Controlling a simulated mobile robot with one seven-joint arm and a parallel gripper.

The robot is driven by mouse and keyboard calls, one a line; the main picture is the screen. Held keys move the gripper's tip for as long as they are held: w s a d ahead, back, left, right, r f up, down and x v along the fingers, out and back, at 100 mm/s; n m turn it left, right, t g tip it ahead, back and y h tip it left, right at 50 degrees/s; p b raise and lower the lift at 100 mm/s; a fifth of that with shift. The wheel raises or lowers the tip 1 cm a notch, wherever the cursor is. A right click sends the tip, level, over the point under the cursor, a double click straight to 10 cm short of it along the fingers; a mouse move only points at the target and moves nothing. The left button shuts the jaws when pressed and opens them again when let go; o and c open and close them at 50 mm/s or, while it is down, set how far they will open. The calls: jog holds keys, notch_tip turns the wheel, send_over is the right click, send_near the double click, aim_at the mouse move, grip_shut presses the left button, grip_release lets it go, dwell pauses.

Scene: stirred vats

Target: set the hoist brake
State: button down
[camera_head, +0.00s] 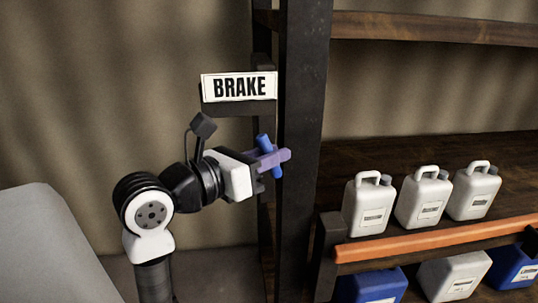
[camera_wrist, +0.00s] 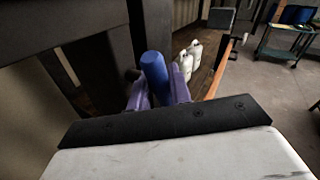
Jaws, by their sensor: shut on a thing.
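A blue brake handle (camera_head: 264,140) sticks out beside the dark post, below the white sign (camera_head: 239,87) that reads BRAKE. My gripper (camera_head: 277,158) is at the handle, with its purple fingers shut on it. In the wrist view the blue handle (camera_wrist: 154,72) stands between the two purple fingers (camera_wrist: 158,96). In the head view the handle leans a little, its top to the left. Its mount is mostly hidden behind my gripper and the post.
A dark upright post (camera_head: 304,120) stands just right of my gripper. White jugs (camera_head: 422,199) stand on the wooden shelf to the right, behind an orange rail (camera_head: 430,243). Blue and white jugs sit below. In the wrist view a cart (camera_wrist: 284,42) stands far off on open floor.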

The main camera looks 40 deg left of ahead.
jog(key=m+g+y+b, duration=0.1)
jog(key=g, duration=0.2)
jog(key=shift+m, duration=0.4)
jog(key=c, duration=1.3)
grip_release()
jog(key=shift+s, duration=0.1)
jog(key=b+v, duration=0.2)
jog(key=v, duration=1.1)
jog(key=shift+s+r+b, duration=0.25)
jog(key=shift+r+b, duration=0.1)
